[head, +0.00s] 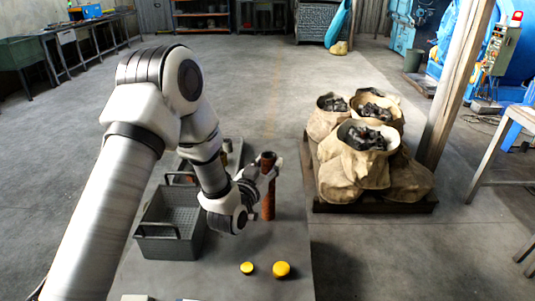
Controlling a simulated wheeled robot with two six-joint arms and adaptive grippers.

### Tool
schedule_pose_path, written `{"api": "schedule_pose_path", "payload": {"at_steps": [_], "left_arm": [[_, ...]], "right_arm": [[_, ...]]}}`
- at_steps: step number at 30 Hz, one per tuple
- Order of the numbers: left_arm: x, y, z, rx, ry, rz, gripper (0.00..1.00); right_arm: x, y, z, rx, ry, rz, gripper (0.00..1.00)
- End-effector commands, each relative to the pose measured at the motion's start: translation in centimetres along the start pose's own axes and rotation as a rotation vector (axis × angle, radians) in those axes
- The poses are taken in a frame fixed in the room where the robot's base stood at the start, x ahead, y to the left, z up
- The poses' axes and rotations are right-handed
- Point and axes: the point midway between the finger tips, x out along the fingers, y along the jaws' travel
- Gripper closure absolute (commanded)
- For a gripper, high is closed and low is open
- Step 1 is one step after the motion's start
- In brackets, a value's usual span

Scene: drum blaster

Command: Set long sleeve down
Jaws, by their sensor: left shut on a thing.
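The long sleeve (268,200) is a rusty reddish-brown tube. It stands upright at the right side of the grey table (275,245). My left gripper (266,172) is shut on it near its upper part. The picture does not clearly show whether the sleeve's lower end touches the table. My right gripper is not in view.
A dark grey basket (172,248) sits on the table left of the sleeve, partly behind my left arm. Two yellow caps (281,269) lie near the front. Sacks (364,163) on a pallet (375,206) stand right of the table. The table between sleeve and caps is clear.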

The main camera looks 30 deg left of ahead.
Motion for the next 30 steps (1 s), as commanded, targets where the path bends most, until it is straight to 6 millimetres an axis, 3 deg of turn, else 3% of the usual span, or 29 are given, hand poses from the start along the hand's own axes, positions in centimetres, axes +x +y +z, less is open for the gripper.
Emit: {"api": "schedule_pose_path", "payload": {"at_steps": [10, 11, 12, 13, 23, 26, 30], "left_arm": [[0.1, 0.0, 0.1, 0.000, 0.008, 0.000, 1.00], [0.0, 0.0, 0.3, 0.000, 0.002, 0.000, 0.54], [0.0, 0.0, 0.2, 0.000, 0.002, 0.000, 0.40], [0.0, 0.0, 0.2, 0.000, 0.002, 0.000, 0.36], [0.0, 0.0, -0.2, -0.001, 0.002, 0.000, 0.36], [-1.0, 0.0, 0.1, -0.002, -0.001, -0.001, 0.36], [-4.2, -0.1, 0.2, -0.003, -0.002, -0.002, 0.36]], "right_arm": [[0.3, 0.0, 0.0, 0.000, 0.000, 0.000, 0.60], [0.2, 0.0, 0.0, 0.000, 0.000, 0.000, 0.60], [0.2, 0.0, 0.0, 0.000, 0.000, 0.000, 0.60], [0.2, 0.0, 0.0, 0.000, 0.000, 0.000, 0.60], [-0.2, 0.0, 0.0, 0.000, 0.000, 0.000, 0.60], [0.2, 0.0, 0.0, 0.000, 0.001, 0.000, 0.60], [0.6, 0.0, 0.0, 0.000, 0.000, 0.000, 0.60]]}}
